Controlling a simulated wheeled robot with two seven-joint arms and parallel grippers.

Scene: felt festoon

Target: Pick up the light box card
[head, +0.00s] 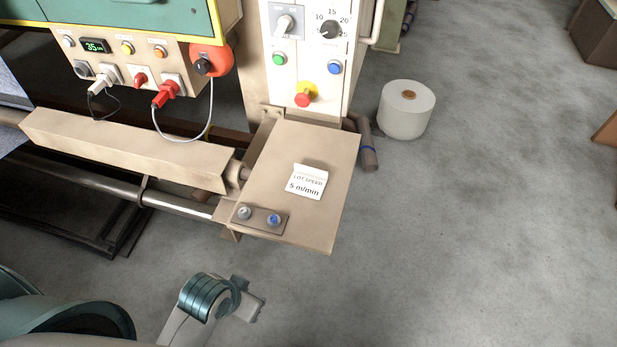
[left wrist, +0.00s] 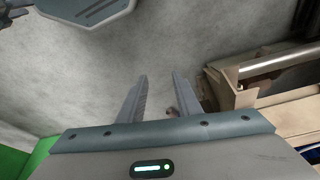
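A small white card (head: 308,182) with the printed words "LOT SPEED 5 m/min" sits on a beige shelf plate (head: 325,150) in the head view. Its top edge looks folded or raised. In the head view my left arm comes in at the bottom, and its gripper (head: 250,300) is over the floor, below and left of the shelf and apart from the card. In the left wrist view the left gripper's two fingers (left wrist: 160,80) stand apart with floor between them, so it is open. The card is not visible in that view. My right gripper is not in view.
Two round-headed knobs on a bracket (head: 259,220) sit at the shelf's front left corner. A control panel (head: 305,60) with buttons and dials rises behind the shelf. A rail and beam (head: 130,145) run left.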

